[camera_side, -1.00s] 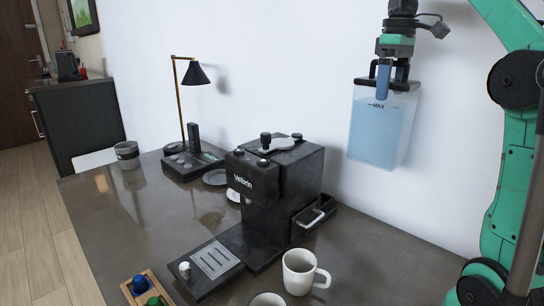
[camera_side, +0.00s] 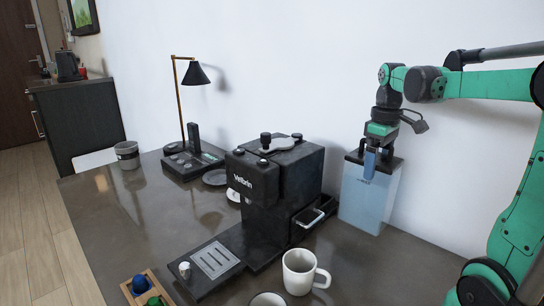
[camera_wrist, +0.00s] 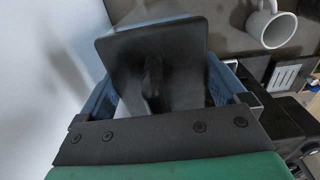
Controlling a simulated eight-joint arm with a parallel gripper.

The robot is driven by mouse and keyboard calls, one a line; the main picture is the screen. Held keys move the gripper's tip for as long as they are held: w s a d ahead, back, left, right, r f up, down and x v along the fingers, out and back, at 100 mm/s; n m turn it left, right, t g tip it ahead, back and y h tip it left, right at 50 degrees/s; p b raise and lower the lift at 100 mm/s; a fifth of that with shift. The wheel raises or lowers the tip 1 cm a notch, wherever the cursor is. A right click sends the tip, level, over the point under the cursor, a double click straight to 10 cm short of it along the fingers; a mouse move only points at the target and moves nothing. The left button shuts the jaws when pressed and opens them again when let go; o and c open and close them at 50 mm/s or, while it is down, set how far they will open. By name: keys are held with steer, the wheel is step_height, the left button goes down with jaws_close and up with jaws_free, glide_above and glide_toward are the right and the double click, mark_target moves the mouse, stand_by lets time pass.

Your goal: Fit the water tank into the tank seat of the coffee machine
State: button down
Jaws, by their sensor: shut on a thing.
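The water tank (camera_side: 368,198) is a translucent box of pale blue water with a black lid and handle. It hangs upright from my gripper (camera_side: 371,163), whose blue fingers are shut on the handle. The coffee machine (camera_side: 262,190) is black, with its tank seat (camera_side: 318,211) low on its right side. The tank is just right of the seat, its bottom low near the table; I cannot tell whether it touches anything.
A white mug (camera_side: 299,272) stands in front of the machine, with a second cup (camera_side: 267,299) at the bottom edge. The wall (camera_side: 330,80) is close behind.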

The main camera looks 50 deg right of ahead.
mark_target(374, 182)
steer(key=shift+f, duration=2.35)
jaws_free()
steer(key=shift+f, duration=0.1)
steer(key=shift+r, duration=2.6)
steer(key=shift+c, duration=0.7)
steer(key=shift+r, duration=0.25)
steer(key=c, duration=0.6)
